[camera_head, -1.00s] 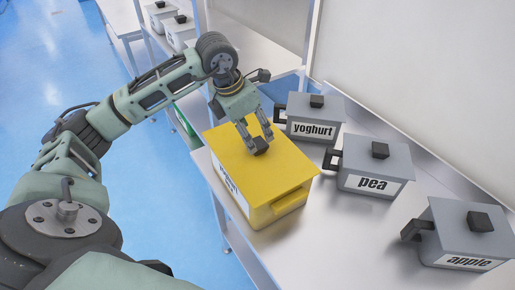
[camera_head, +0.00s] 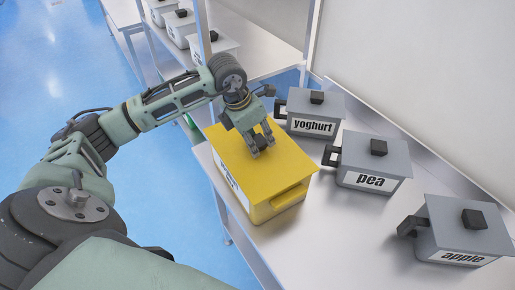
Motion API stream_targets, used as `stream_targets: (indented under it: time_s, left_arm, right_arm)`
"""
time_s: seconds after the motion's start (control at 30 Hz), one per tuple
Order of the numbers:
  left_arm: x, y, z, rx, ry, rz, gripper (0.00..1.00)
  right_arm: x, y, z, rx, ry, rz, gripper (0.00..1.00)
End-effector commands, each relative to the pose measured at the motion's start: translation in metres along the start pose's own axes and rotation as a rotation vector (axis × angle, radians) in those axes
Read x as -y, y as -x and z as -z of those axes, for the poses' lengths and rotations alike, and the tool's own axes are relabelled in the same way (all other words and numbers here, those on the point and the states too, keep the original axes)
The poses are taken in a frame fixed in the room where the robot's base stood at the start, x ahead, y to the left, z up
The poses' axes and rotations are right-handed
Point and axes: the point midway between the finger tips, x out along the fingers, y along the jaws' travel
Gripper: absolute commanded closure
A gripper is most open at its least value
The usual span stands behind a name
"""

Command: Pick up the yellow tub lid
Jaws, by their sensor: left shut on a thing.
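The yellow tub (camera_head: 262,212) stands on the steel table, with a label on its left side and a handle on its front. Its flat yellow lid (camera_head: 245,176) rests on top, with no clear gap to the tub. My left gripper (camera_head: 262,149) points down over the middle of the lid. It is shut on the lid's dark knob, which is mostly hidden between the fingers. My right gripper is not in view.
Grey lidded tubs marked yoghurt (camera_head: 313,127), pea (camera_head: 370,179) and apple (camera_head: 462,250) stand on the table (camera_head: 340,240) to the right. More grey tubs (camera_head: 172,28) stand on a bench at the back left. The table's front middle is clear.

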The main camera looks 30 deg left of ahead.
Motion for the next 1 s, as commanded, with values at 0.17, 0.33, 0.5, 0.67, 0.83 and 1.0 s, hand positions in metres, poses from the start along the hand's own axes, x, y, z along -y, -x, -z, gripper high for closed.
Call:
stream_targets:
  time_s: [0.17, 0.33, 0.5, 0.67, 0.83, 1.0]
  left_arm:
    - [0.0, 0.001, 0.0, 0.001, 0.0, -0.001, 0.9]
    - [0.0, 0.001, 0.0, 0.001, 0.0, -0.001, 1.0]
    - [0.0, 0.001, -0.001, 0.002, 0.0, -0.001, 1.0]
    - [-0.001, 0.003, -0.002, 0.003, 0.0, -0.001, 1.0]
    - [-0.001, 0.015, -0.006, 0.007, 0.0, -0.003, 1.0]
    - [0.002, 0.04, -0.015, 0.009, -0.003, -0.003, 1.0]
  right_arm:
    - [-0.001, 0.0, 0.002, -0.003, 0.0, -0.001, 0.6]
    - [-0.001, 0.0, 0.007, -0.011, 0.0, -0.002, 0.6]
    - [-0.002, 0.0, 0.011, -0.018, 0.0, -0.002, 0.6]
    - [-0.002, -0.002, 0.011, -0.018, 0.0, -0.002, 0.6]
    - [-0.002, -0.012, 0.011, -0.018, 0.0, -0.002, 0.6]
    - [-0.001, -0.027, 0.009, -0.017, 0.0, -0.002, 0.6]
